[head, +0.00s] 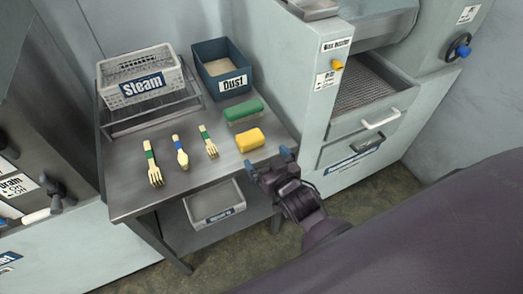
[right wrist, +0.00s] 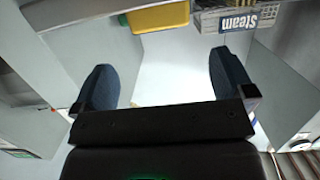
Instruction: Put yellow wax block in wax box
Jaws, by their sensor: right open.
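The yellow wax block (head: 250,139) lies on the steel table near its right edge, beside a green block (head: 244,110). The yellow block also shows at the top of the right wrist view (right wrist: 158,18). My right gripper (head: 268,160) is open and empty, just off the table's right edge, close to the yellow block but apart from it. Its two blue fingers are spread in the right wrist view (right wrist: 165,80). A grey box (head: 215,203) with a blue label stands on the lower shelf; its label is too small to read. My left gripper is out of view.
On the table (head: 200,175) are a Steam basket (head: 141,75), a Dust bin (head: 222,68) and several wooden utensils (head: 181,151). A machine with a drawer (head: 365,125) stands right of the table, with a floor gap between.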

